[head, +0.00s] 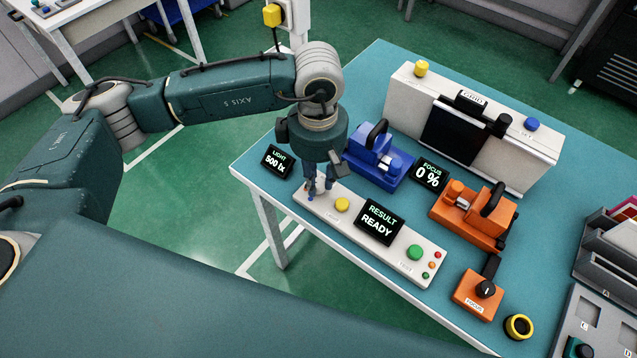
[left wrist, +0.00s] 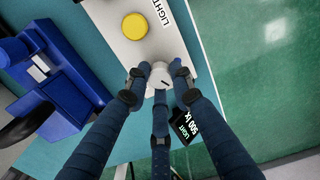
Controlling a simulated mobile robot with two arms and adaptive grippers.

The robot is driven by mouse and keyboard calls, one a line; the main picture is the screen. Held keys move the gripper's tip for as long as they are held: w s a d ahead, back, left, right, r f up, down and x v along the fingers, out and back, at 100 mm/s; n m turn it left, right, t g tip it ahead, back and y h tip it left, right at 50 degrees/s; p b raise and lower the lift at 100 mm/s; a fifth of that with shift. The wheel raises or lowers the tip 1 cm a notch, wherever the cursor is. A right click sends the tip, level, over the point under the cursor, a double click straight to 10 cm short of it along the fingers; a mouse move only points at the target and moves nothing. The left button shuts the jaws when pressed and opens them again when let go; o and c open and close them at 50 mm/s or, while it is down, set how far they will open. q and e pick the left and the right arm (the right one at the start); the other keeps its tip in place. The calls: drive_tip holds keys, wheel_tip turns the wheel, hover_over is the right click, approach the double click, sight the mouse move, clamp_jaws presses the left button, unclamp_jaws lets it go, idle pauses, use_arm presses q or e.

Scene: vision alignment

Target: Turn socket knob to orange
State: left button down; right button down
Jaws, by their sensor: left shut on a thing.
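The light grey knob (left wrist: 161,75) sits at one end of the white control panel (head: 385,240). In the left wrist view it has a short dark mark on top. My left gripper (head: 318,187) points down at this end of the panel. In the left wrist view its fingers (left wrist: 160,80) are closed around the knob. The fingers hide part of the knob's surroundings, and I see no orange mark beside it. My right gripper is out of view.
A yellow button (head: 342,205), the "READY" display (head: 379,222) and a green button (head: 415,252) are on the panel. A blue fixture (head: 378,165) stands close behind my gripper. An orange fixture (head: 470,217) and orange focus box (head: 478,296) stand right. The "500 lx" display (head: 276,161) is left.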

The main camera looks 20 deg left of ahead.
use_arm(q)
drive_tip(key=shift+w+a, duration=0.1)
drive_tip(key=shift+a, duration=0.05)
idle(0.3)
drive_tip(key=c, duration=1.5)
unclamp_jaws()
wheel_tip(320, 180, up, 12)
drive_tip(key=shift+r, duration=0.1)
